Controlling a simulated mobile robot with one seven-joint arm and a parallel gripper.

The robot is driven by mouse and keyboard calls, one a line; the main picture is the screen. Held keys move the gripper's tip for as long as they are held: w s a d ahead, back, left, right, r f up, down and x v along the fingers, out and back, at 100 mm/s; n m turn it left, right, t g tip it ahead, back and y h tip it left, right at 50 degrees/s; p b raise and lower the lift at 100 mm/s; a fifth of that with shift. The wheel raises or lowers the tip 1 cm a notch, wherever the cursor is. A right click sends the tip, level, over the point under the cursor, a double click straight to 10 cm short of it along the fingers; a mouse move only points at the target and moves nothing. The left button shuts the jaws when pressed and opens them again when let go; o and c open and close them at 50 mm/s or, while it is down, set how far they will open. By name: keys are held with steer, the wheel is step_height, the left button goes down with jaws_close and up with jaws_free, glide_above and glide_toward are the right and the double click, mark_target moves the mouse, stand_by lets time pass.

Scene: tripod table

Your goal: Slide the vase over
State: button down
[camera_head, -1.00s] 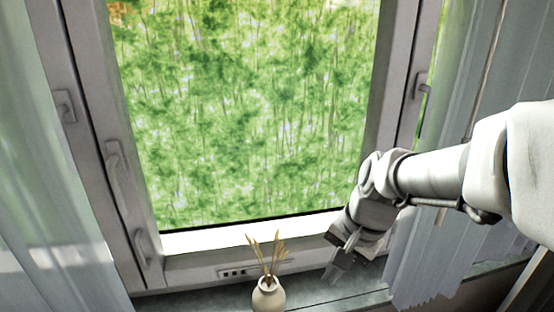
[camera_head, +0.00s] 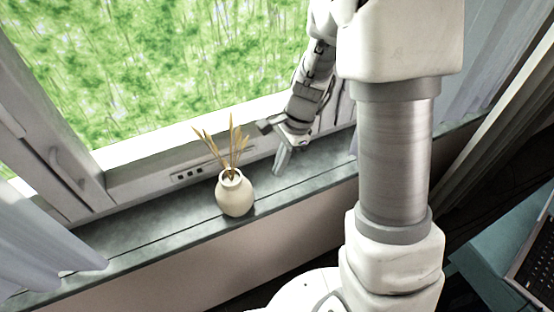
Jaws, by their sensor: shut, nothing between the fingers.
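The vase (camera_head: 236,196) is small, round and cream-white, with several dry tan stalks standing in its neck. It stands upright on the grey window sill (camera_head: 170,218), near the sill's front edge. My gripper (camera_head: 279,168) is to the right of the vase, pointing down over the sill. Its fingers look closed together, with nothing seen between them. A gap shows between the fingers and the vase, so they are apart. Whether the fingertips touch the sill I cannot tell.
The window frame (camera_head: 140,175) rises behind the sill. A pale curtain (camera_head: 45,250) hangs over the sill at the left, and another (camera_head: 470,75) hangs at the right. The sill is clear left of the vase. A teal surface (camera_head: 490,262) with a dark keyboard-like object is at lower right.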

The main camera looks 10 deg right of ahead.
mark_target(163, 234)
steer(key=b+x, duration=0.1)
steer(key=x, duration=0.5)
steer(key=shift+f, duration=0.15)
steer(key=a, duration=0.1)
steer(key=s+a, duration=0.1)
steer(key=a, duration=0.1)
steer(key=shift+a, duration=0.45)
steer(key=s+a+p, duration=0.2)
steer(key=a, duration=0.5)
steer(key=s+a+p, duration=0.2)
steer(key=a+p, duration=0.1)
steer(key=a, duration=0.5)
steer(key=s+a+p, duration=0.2)
steer(key=a, duration=0.6)
steer(key=shift+s+p, duration=0.35)
steer(key=shift+s, duration=0.05)
steer(key=shift+a, duration=0.3)
steer(key=shift+d, duration=0.1)
